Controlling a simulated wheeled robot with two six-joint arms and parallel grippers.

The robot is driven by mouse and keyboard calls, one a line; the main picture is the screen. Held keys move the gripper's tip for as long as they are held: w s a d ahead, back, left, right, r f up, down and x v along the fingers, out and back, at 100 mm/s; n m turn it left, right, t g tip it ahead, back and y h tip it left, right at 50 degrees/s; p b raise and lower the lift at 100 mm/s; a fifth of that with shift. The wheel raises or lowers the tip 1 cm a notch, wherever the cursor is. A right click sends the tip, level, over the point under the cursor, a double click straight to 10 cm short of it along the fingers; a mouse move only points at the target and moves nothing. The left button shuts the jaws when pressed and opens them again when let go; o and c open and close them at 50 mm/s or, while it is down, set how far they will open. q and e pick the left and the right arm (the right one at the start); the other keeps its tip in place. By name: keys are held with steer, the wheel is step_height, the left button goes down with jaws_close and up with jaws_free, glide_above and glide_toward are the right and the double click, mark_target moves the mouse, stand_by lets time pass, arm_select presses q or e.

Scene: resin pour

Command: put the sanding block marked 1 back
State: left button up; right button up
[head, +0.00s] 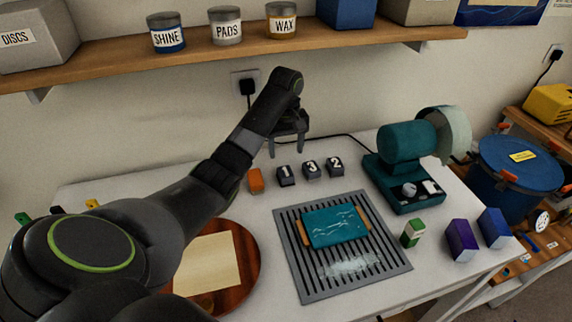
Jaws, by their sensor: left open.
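The block marked 1 (286,177) is small and dark with a white number label. It stands on the white table at the left end of a short row. The block marked 3 (311,170) is beside it, and the block marked 2 (335,168) is at the right end. My left gripper (288,150) is open and empty, fingers pointing down, and shows behind and above the block marked 1 in the picture. I cannot tell its exact height over the table. My right gripper is out of view.
An orange block (255,181) stands left of the row. A slotted grey mat (295,262) bears a teal board (335,226). A teal machine (405,150) stands right. Green (411,233), purple (461,240) and blue (494,228) blocks stand front right. A wooden shelf (230,52) hangs above.

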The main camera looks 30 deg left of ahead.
arm_select(q)
steer(key=shift+r+p, duration=0.55)
steer(key=shift+r, duration=0.5)
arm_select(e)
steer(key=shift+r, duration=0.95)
arm_select(q)
steer(key=shift+f, duration=0.1)
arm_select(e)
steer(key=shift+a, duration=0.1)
